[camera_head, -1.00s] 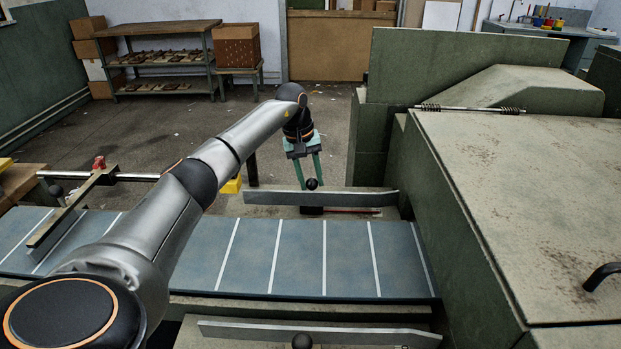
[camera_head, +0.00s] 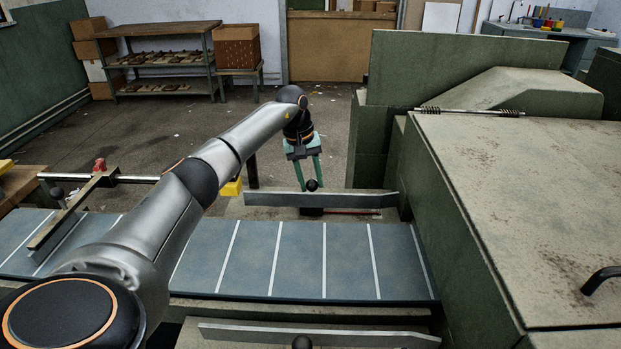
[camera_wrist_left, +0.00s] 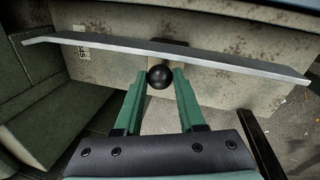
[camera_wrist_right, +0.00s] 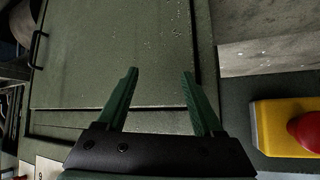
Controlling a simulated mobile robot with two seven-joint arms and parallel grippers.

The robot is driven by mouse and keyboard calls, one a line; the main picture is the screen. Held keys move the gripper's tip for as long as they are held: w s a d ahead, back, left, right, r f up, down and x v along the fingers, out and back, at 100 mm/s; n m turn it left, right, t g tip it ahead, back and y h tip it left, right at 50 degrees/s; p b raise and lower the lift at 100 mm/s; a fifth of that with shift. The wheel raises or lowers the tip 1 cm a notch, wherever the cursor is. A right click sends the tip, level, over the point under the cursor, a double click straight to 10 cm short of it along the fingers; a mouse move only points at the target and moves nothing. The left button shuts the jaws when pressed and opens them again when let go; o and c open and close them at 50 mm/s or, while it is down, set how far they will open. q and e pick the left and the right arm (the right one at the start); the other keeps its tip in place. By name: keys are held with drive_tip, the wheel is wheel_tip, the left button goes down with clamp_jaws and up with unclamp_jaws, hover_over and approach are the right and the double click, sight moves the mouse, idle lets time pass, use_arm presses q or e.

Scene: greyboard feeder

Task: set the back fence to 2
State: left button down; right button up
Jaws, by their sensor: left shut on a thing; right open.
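The back fence (camera_head: 350,201) is a long grey metal bar behind the blue feed table (camera_head: 255,255), its right end angled. A black ball knob (camera_head: 312,185) stands at its middle. My left gripper (camera_head: 311,181) reaches from above and behind and is shut on this knob. In the left wrist view the knob (camera_wrist_left: 160,77) sits between the green fingertips, beside the fence (camera_wrist_left: 180,54). My right gripper (camera_wrist_right: 158,75) is open and empty in the right wrist view, over a green machine panel.
A front fence (camera_head: 320,334) with its own black knob (camera_head: 302,342) lies at the near edge. The green machine body (camera_head: 530,210) blocks the right side. A cross bar with a red clamp (camera_head: 99,165) is at left. A red button on a yellow box (camera_wrist_right: 285,128) is beside my right gripper.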

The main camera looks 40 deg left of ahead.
use_arm(q)
drive_tip(key=shift+w+a+r, duration=0.2)
drive_tip(key=shift+a, duration=0.05)
drive_tip(key=shift+w+f, duration=0.1)
drive_tip(key=shift+f, duration=0.1)
drive_tip(key=c, duration=0.5)
unclamp_jaws()
drive_tip(key=shift+r, duration=0.2)
drive_tip(key=r, duration=0.4)
drive_tip(key=s+a+r+p, duration=0.1)
drive_tip(key=r, duration=0.3)
drive_tip(key=s+r, duration=0.1)
drive_tip(key=r, duration=0.3)
drive_tip(key=shift+a+p, duration=0.25)
drive_tip(key=shift+p, duration=0.15)
